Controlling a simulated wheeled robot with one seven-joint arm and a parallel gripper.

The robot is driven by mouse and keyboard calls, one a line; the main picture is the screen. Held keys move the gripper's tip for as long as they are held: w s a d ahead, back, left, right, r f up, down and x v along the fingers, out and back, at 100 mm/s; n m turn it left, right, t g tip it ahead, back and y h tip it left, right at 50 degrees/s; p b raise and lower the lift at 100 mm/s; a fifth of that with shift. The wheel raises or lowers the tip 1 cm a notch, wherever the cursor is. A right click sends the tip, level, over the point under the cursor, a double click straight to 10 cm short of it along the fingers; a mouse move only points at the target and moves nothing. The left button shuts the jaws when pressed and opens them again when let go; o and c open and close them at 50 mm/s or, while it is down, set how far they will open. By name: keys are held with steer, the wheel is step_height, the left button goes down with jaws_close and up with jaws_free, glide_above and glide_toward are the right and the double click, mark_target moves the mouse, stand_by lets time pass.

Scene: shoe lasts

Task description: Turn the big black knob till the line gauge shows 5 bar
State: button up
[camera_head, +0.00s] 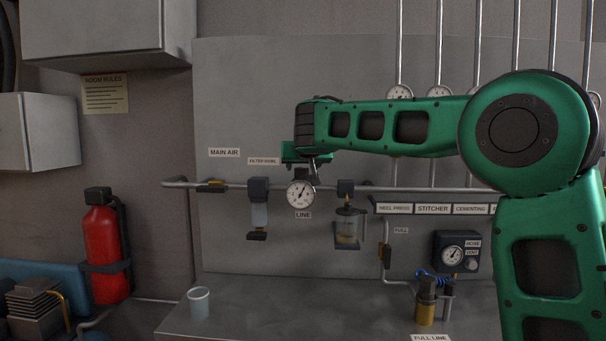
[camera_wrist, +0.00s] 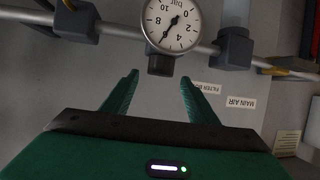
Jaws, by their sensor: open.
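The round white line gauge (camera_head: 300,195) hangs on the pipe above the LINE label (camera_head: 303,215). It also shows upside down at the top of the wrist view (camera_wrist: 172,24). Its dark needle points near the 6, though I cannot read it exactly. The big black knob (camera_wrist: 160,65) is next to the gauge in the wrist view; in the head view my gripper and the gauge largely hide it. My gripper (camera_wrist: 159,79) is open, its green fingers spread to either side of the knob's line. Whether the fingertips reach around the knob I cannot tell. My gripper also shows above the gauge (camera_head: 313,164).
The filter bowl (camera_head: 259,213) hangs left of the gauge, and the lubricator bowl (camera_head: 348,226) hangs right. A yellow-handled valve (camera_head: 211,186) sits near MAIN AIR. A cup (camera_head: 199,303) stands on the bench.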

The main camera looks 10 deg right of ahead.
mark_target(302, 169)
steer(key=shift+x, duration=2.55)
